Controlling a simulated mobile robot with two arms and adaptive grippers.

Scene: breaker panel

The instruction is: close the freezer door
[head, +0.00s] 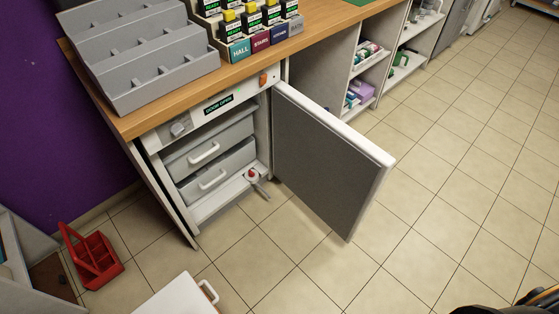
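The freezer (217,153) stands under the wooden counter, and its door (325,155) is wide open, swung out to the right over the floor. The door's grey inner face and white top edge show; its outer face is hidden. A display (218,104) on the front panel appears to read "DOOR OPEN". Two grey drawers (215,165) with white handles sit inside the cabinet. A small red and grey object (254,176) lies at the cabinet's bottom front, near the hinge side, its grey end sticking out past the edge. Neither gripper can be made out.
A red caddy (93,258) and a white box or drawer with a handle (180,297) are on the floor at lower left. The counter (215,82) holds a grey stepped rack (145,60) and labelled bins (262,42).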

